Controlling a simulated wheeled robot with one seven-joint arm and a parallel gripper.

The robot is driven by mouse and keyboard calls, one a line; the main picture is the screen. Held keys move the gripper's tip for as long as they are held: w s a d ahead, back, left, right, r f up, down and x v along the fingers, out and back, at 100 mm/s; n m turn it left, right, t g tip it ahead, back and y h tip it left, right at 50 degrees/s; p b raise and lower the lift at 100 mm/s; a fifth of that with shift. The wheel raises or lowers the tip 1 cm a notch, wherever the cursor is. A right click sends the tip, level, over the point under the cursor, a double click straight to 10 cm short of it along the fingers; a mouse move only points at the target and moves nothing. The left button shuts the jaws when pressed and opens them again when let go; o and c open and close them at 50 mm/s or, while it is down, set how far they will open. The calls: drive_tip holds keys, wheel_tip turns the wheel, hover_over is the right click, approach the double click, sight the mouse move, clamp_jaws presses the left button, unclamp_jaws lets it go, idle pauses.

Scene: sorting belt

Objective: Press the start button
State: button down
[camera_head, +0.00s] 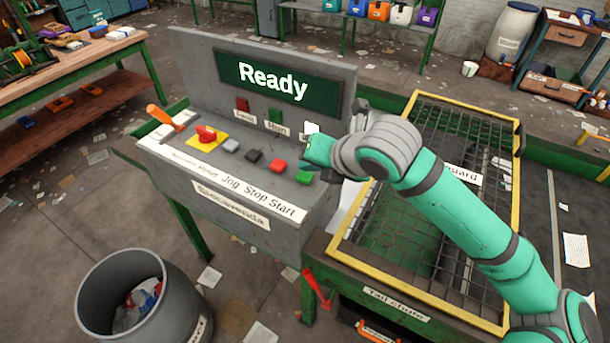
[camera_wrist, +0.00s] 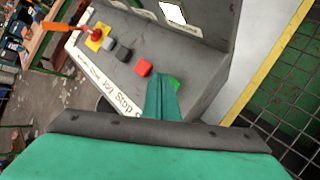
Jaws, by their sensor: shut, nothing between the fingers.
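The grey control panel (camera_head: 190,160) carries a row of controls, with the labels "Jog", "Stop" and "Start" along its front edge. The green start button (camera_head: 304,178) is at the right end of the row. My gripper (camera_head: 312,160) is shut and empty, just above and behind the start button in the head view. In the wrist view, the shut fingers (camera_wrist: 162,98) partly cover the green start button (camera_wrist: 174,83). I cannot tell whether they touch it. The display (camera_head: 278,84) reads "Ready".
A red stop button (camera_head: 278,166), a black button (camera_head: 254,156), a grey button (camera_head: 230,145) and a red knob on a yellow plate (camera_head: 207,136) sit to the left. An orange lever (camera_head: 163,117) stands further left. A yellow-framed mesh guard (camera_head: 425,180) lies right of the panel.

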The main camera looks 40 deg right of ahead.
drive_tip(key=shift+w+f, duration=0.45)
drive_tip(key=shift+a, duration=0.15)
drive_tip(key=shift+s+d, duration=0.35)
drive_tip(key=shift+s, duration=0.05)
